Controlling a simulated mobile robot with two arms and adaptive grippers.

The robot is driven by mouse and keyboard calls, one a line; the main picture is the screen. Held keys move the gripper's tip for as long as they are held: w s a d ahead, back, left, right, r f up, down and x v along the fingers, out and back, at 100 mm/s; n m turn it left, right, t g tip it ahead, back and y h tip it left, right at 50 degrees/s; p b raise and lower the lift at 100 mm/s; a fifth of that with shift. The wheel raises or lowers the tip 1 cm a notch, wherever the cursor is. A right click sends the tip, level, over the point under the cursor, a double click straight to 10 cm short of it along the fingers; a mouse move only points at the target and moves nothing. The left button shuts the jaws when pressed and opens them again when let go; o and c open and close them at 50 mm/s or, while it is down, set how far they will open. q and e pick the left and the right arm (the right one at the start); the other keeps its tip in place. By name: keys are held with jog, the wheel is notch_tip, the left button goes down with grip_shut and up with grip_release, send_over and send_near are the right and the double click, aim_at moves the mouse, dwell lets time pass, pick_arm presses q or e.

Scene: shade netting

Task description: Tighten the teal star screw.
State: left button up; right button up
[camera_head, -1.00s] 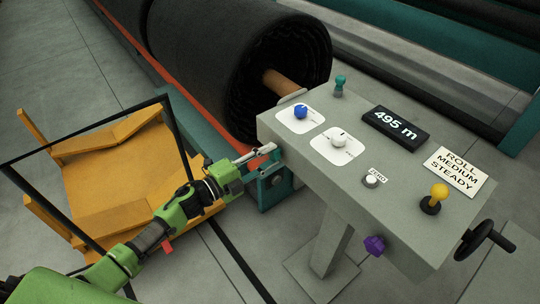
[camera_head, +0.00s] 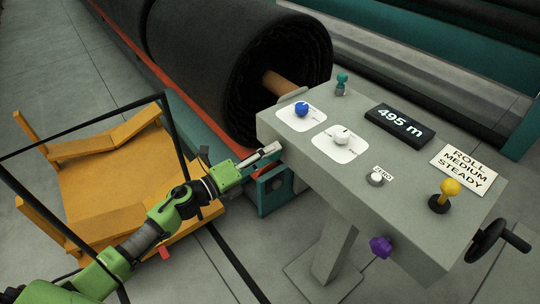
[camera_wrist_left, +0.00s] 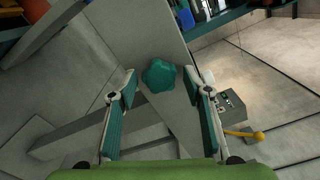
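The teal star screw (camera_wrist_left: 159,75) shows in the left wrist view as a five-lobed knob on a grey panel face. It appears between the two fingertips of my left gripper (camera_wrist_left: 161,84), with room on both sides. That gripper is open and empty, and how far the screw lies beyond the tips is hard to tell. In the head view my left gripper (camera_head: 268,153) is at the left end of the grey console (camera_head: 340,187). The star screw cannot be made out there. My right gripper is not in view.
The console carries a blue knob (camera_head: 301,110), a white knob (camera_head: 341,136), a small teal knob (camera_head: 341,84), a yellow-topped lever (camera_head: 448,190), a purple star knob (camera_head: 381,246) and a black crank (camera_head: 490,240). A dark netting roll (camera_head: 230,60) lies behind. A yellow cradle (camera_head: 110,185) stands left.

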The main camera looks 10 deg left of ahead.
pick_arm(q)
jog(key=shift+s, duration=0.1)
jog(key=v, duration=0.5)
dwell(0.4)
jog(key=o, duration=0.6)
jog(key=v, duration=1.2)
jog(key=shift+f, duration=0.1)
